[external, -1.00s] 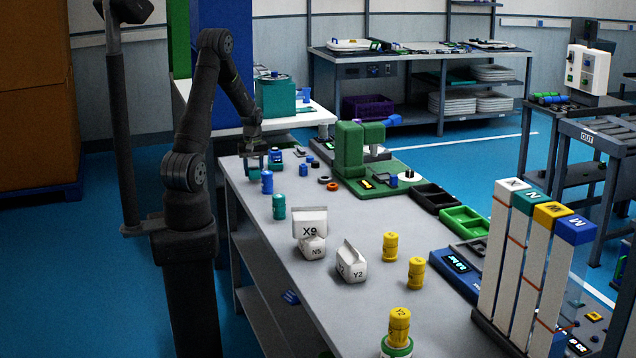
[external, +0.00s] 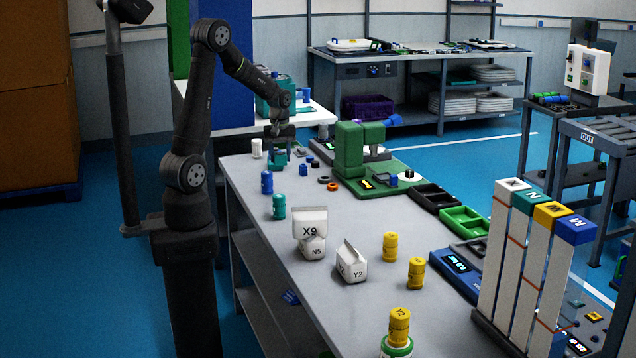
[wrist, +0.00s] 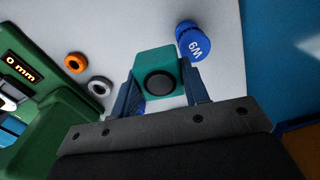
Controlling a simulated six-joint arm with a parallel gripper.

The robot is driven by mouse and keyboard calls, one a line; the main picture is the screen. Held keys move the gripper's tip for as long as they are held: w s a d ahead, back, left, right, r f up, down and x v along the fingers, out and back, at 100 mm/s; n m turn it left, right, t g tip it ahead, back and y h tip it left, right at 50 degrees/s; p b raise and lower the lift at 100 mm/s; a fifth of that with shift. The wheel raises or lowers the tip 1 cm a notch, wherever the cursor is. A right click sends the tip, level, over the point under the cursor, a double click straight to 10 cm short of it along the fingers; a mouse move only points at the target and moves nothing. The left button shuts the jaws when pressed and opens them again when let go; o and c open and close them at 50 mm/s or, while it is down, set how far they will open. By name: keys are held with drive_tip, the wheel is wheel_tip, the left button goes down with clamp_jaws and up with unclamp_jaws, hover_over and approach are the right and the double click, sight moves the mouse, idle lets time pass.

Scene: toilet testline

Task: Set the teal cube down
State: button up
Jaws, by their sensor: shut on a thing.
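The teal cube (wrist: 153,60) has a dark round disc on one face and sits between the two fingers of my gripper (wrist: 161,88) in the wrist view. In the external view my gripper (external: 278,148) points down over the far left part of the grey table, shut on the teal cube (external: 277,162). The cube is small and partly hidden there. I cannot tell whether its underside touches the table.
A blue labelled cylinder (wrist: 193,42) stands close to the cube. An orange ring (wrist: 75,63) and a grey ring (wrist: 99,86) lie left, near the green machine (external: 350,150). A white cylinder (external: 257,148) stands left of my gripper. Cartons (external: 310,232) stand nearer the front.

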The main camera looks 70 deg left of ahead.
drive_tip(key=w+d+m, duration=0.2)
drive_tip(key=w+d, duration=0.3)
drive_tip(key=d, duration=0.1)
hover_over(290, 185)
wheel_tip(290, 185, down, 7)
drive_tip(key=shift+r, duration=0.1)
drive_tip(key=shift+f, duration=2)
drive_tip(key=shift+f, duration=0.15)
drive_tip(key=o, duration=1)
wheel_tip(290, 185, up, 12)
